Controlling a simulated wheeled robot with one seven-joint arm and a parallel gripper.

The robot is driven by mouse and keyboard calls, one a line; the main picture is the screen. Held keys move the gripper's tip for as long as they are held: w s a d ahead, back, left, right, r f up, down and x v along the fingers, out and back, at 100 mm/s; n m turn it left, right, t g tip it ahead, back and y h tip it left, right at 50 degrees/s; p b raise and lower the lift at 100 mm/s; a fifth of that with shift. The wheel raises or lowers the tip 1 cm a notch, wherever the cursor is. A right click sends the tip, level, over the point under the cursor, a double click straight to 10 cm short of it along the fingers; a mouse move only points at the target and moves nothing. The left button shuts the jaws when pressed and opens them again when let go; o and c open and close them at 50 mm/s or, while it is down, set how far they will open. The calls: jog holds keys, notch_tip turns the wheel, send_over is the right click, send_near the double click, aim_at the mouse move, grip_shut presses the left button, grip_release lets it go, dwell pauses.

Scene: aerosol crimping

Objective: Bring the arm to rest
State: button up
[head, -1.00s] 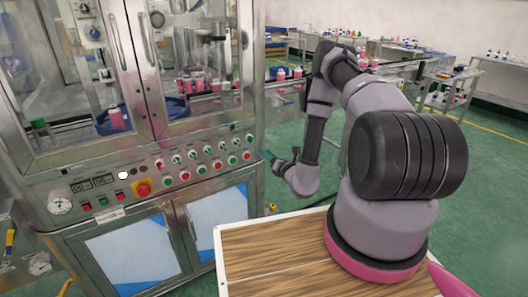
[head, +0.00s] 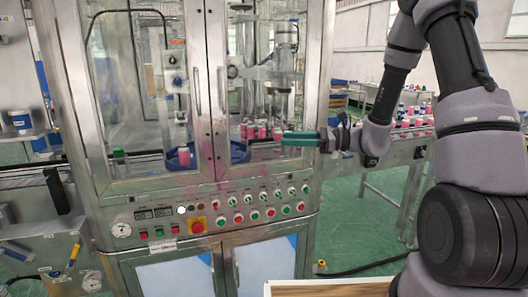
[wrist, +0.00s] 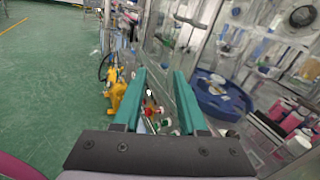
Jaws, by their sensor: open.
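My gripper (head: 302,138) has teal fingers and shows at the end of my bent arm in the head view. It points left, in front of the right side of the glass-fronted crimping machine (head: 205,190). In the wrist view my gripper (wrist: 157,88) has its two fingers apart, with nothing held between them. Beyond the fingers the machine's front with coloured buttons is seen at a steep slant. I cannot tell the exact gap between the fingers and the glass.
Pink cans (head: 262,131) stand behind the glass, and one stands in a blue round holder (head: 178,160). A conveyor (head: 408,133) with more cans runs off to the right. A yellow object (wrist: 118,92) is near the machine's front. Green floor (wrist: 45,80) is open at left.

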jog(key=s+d+r+n+g+h, duration=0.1)
jog(key=s+r+n+g+h, duration=0.1)
jog(key=s+r+n+h, duration=0.3)
jog(key=s+d+r+n+g+h, duration=0.2)
jog(key=s+n, duration=0.2)
jog(key=s, duration=0.4)
jog(key=s+d+r+n+t+h, duration=0.2)
jog(key=s+d+r+t+h, duration=0.1)
jog(key=d, duration=0.3)
jog(key=s+d+r+n+t+h, duration=0.2)
jog(key=s+d+r+t+h, duration=0.2)
jog(key=d, duration=0.3)
jog(key=shift+r+n+t+h, duration=0.4)
jog(key=shift+r+t+h, duration=0.2)
jog(key=shift+t+h, duration=0.1)
